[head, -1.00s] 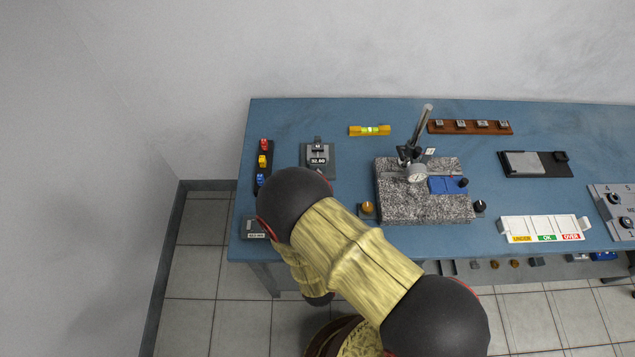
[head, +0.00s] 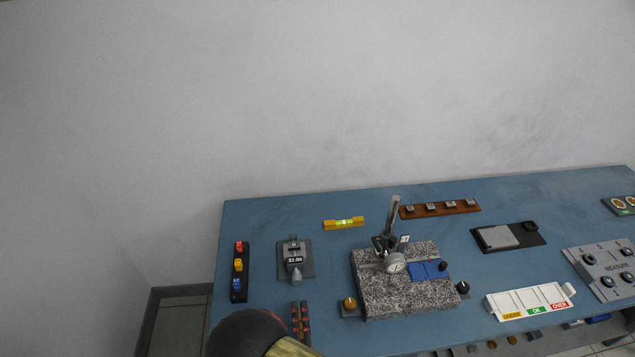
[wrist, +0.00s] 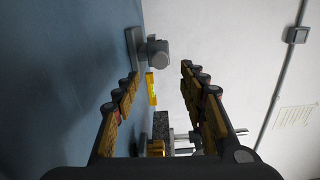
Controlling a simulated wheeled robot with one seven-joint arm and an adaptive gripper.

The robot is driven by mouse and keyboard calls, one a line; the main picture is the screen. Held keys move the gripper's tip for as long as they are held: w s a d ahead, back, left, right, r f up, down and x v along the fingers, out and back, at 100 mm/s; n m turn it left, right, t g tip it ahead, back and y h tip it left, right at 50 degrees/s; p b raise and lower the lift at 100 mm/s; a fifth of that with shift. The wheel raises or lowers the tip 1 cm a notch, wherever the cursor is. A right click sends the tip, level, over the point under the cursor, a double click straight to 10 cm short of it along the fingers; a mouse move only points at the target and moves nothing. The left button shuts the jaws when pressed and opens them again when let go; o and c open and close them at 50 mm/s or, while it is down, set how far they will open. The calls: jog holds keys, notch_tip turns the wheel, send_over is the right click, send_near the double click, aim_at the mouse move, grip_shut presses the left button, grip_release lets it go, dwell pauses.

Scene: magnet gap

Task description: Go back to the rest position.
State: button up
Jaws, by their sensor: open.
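Beyond the fingers in that view are a grey device (wrist: 155,53) and the yellow level (wrist: 151,88). Much of my arm is outside the head view, with only a dark joint at the bottom edge.
A granite block (head: 385,298) with a dial indicator (head: 395,263) stands right of my gripper. A rack with red, yellow and blue pieces (head: 239,272) is at the left. A white sorting tray (head: 528,301) and grey measure panel (head: 608,268) lie further right. The wall is behind.

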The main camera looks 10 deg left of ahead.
jog(key=shift+w, duration=0.1)
jog(key=w+d+r+m+g+h, duration=0.3)
jog(key=d+r+m+h, duration=0.55)
jog(key=d+m, duration=0.3)
jog(key=w+d+r+m+g+h, duration=0.35)
jog(key=d+r+m+h, duration=0.5)
jog(key=d+m, duration=0.35)
jog(key=s+d+r+m+g+y, duration=0.3)
jog(key=s+d+m+g, duration=0.3)
jog(key=m, duration=0.4)
jog(key=s+d+r+m+g+y, duration=0.3)
jog(key=s+d+m+g, duration=0.15)
jog(key=s+m, duration=0.55)
jog(key=a+r+m+t+y, duration=0.5)
jog(key=r+m+y, duration=0.2)
jog(key=m, duration=0.5)
notch_tip(320, 180, up, 3)
jog(key=shift+s+f+b, duration=0.2)
jog(key=shift+s+b, duration=0.05)
jog(key=shift+b, duration=0.05)
